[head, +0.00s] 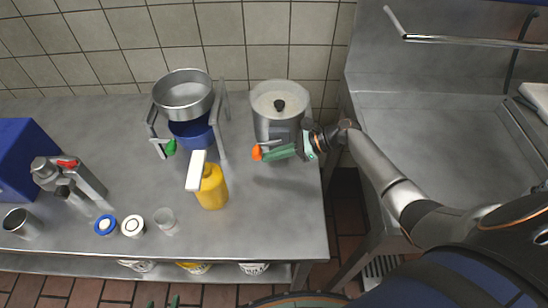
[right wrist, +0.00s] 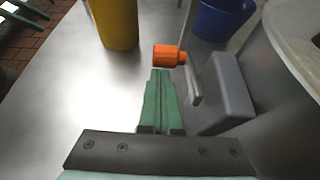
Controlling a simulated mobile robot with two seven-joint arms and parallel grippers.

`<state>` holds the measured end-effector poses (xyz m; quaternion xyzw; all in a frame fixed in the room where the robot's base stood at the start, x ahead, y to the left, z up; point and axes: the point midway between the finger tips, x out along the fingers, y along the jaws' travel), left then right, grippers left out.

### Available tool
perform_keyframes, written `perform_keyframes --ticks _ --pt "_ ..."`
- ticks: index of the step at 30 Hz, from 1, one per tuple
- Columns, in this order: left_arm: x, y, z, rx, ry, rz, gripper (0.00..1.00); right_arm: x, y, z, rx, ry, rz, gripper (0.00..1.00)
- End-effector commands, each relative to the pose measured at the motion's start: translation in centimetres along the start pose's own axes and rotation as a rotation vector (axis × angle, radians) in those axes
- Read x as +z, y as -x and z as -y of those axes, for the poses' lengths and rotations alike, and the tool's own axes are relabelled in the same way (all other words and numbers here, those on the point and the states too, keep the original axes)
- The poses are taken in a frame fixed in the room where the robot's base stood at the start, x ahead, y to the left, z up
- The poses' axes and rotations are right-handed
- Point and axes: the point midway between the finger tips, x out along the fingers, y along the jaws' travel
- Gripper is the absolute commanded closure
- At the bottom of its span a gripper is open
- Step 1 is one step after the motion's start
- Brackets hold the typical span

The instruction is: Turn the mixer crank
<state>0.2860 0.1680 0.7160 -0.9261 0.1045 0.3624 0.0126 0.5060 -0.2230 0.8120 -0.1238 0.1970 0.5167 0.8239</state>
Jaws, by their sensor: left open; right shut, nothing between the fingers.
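The mixer (head: 262,128) is a round steel pot with a pale top and a black knob, at the back right of the table. Its crank has an orange handle (head: 257,152), which also shows in the right wrist view (right wrist: 167,55) at the end of a grey crank arm (right wrist: 193,82). My right gripper (head: 268,153) is shut and empty, its green fingers beside the orange handle. In the right wrist view its fingertips (right wrist: 161,72) are right at the handle; I cannot tell if they touch. My left gripper (head: 162,302) is open at the bottom edge, mostly cut off.
Jars, a grey device and a blue box are further left. The table's front right is clear.

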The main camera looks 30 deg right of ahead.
Motion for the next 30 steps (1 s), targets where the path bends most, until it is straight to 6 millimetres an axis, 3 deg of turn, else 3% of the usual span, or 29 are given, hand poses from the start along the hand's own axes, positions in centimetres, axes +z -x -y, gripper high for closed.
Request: perform_keyframes --ticks 30 --pt "0.41 -0.36 0.03 0.000 0.000 0.000 0.36 0.95 -0.09 0.02 0.000 0.001 0.151 1.00"
